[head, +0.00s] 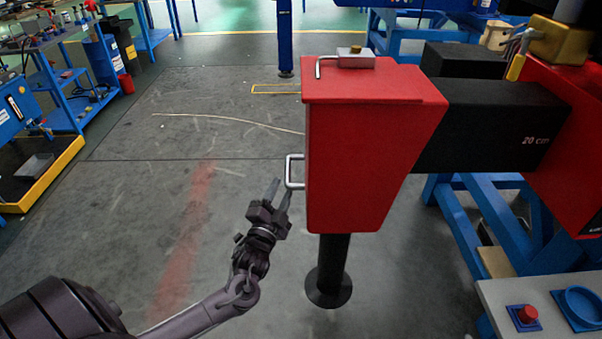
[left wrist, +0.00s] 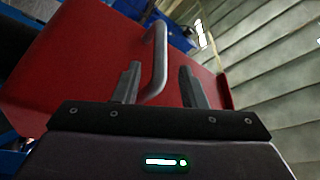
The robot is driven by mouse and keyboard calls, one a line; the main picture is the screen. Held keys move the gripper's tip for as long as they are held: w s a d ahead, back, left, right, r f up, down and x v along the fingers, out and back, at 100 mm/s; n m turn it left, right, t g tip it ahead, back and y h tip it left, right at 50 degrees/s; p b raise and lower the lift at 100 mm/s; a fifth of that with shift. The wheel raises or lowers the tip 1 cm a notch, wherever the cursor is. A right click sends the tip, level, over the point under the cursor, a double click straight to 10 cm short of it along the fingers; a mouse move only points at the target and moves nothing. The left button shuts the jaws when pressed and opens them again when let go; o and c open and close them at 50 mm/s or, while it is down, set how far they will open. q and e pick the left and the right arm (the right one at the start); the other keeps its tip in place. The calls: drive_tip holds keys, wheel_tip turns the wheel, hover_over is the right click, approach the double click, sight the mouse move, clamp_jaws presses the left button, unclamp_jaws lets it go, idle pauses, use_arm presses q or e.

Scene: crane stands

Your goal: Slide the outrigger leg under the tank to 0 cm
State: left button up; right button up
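The outrigger leg has a red end box (head: 370,140) on a black beam (head: 490,125) marked "20 cm", which runs right into a red housing (head: 565,150). A silver U-shaped handle (head: 289,171) sticks out of the box's left side. My left gripper (head: 280,194) is beside the handle, just below and left of it. In the left wrist view the gripper (left wrist: 160,76) is open and the handle (left wrist: 160,55) shows between its fingers, nearer the left one. I cannot tell how deep it sits there. My right gripper is not in view.
A black foot (head: 329,285) stands below the red box. A silver latch block (head: 345,61) sits on top of the box. A blue stand (head: 470,215) and a grey panel with a red button (head: 527,314) are at the right.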

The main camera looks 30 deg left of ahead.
sight(288, 172)
use_arm(q)
drive_tip(key=x, duration=0.6)
drive_tip(key=shift+w+a, duration=0.1)
drive_tip(key=shift+w, duration=0.1)
clamp_jaws()
